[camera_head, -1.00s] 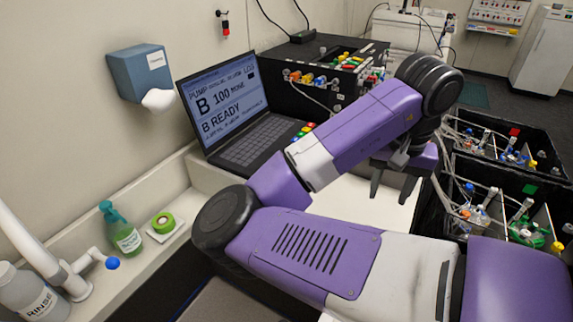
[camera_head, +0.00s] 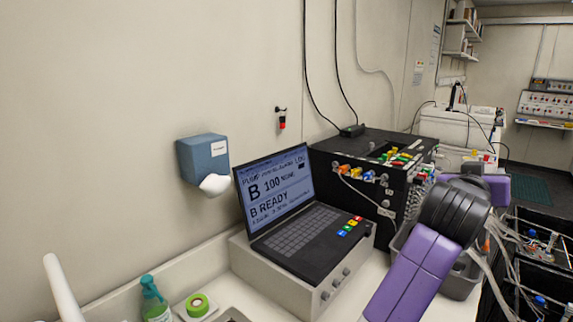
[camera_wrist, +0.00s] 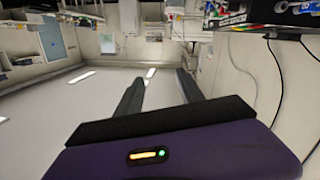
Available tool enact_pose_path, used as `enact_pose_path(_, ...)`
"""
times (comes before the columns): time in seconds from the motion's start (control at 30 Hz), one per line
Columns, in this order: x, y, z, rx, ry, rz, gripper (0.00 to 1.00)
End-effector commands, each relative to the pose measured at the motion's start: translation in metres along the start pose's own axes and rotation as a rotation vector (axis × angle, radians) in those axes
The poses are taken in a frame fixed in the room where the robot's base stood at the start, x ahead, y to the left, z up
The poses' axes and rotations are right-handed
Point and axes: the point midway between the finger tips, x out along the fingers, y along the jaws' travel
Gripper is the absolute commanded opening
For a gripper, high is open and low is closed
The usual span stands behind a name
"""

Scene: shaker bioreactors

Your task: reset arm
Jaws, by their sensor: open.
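My arm rises from the lower right of the head view, with its purple links and black joint in front of the bench. The fingers of my gripper are hidden there. In the wrist view my gripper (camera_wrist: 160,88) has its two dark fingers apart, with nothing between them. They point out into open room, clear of any surface close by.
A laptop (camera_head: 295,228) stands on a grey box on the bench, beside a black pump unit (camera_head: 345,150) with coloured fittings. A blue dispenser (camera_head: 203,158) hangs on the wall. Green tape (camera_head: 197,304) and a pump bottle (camera_head: 155,300) are at lower left. Black bins with tubing (camera_head: 540,275) stand at right.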

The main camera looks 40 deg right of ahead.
Motion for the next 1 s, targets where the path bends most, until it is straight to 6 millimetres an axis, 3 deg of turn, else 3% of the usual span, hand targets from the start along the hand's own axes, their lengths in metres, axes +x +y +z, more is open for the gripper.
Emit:
enact_pose_path(0.1,-0.022,-0.029,-0.035,-0.037,0.236,-0.064,0.45)
enact_pose_path(0.2,-0.049,-0.056,-0.053,-0.051,0.405,-0.145,0.45)
enact_pose_path(0.3,-0.082,-0.086,-0.059,-0.060,0.548,-0.248,0.45)
enact_pose_path(0.43,-0.130,-0.122,-0.051,-0.061,0.692,-0.407,0.45)
enact_pose_path(0.57,-0.180,-0.151,-0.027,-0.052,0.790,-0.582,0.45)
enact_pose_path(0.7,-0.233,-0.171,0.012,-0.030,0.840,-0.781,0.45)
enact_pose_path(0.87,-0.289,-0.176,0.066,0.007,0.831,-1.002,0.45)
enact_pose_path(1.0,-0.332,-0.168,0.116,0.044,0.771,-1.177,0.45)
